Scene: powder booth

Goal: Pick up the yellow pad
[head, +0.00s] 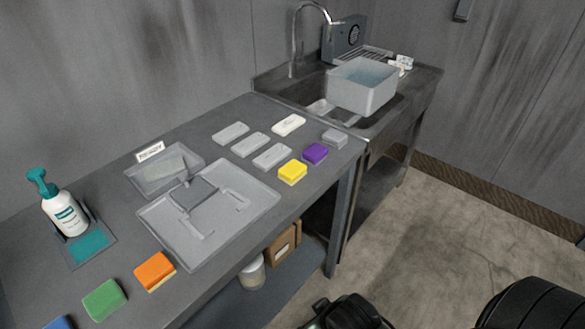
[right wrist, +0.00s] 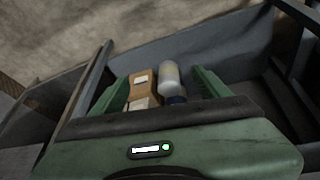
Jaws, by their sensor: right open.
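The yellow pad (head: 292,172) lies on the grey table near its front right edge, in the head view. A purple pad (head: 315,153) lies just behind and to the right of it, a small gap apart. My right gripper (right wrist: 162,76) shows in the right wrist view as two green fingers, spread apart with nothing held between them. It faces the shelf below the table, and the yellow pad is not in that view. Dark arm parts of mine show at the bottom right of the head view. My left gripper is not in view.
Several pale pads (head: 250,145) lie behind the yellow pad. A grey tray (head: 262,203) is to its left, with orange (head: 155,270) and green (head: 105,299) pads further left. A sink unit (head: 395,115) adjoins. Boxes (right wrist: 142,88) and a jar (right wrist: 169,76) stand on the lower shelf.

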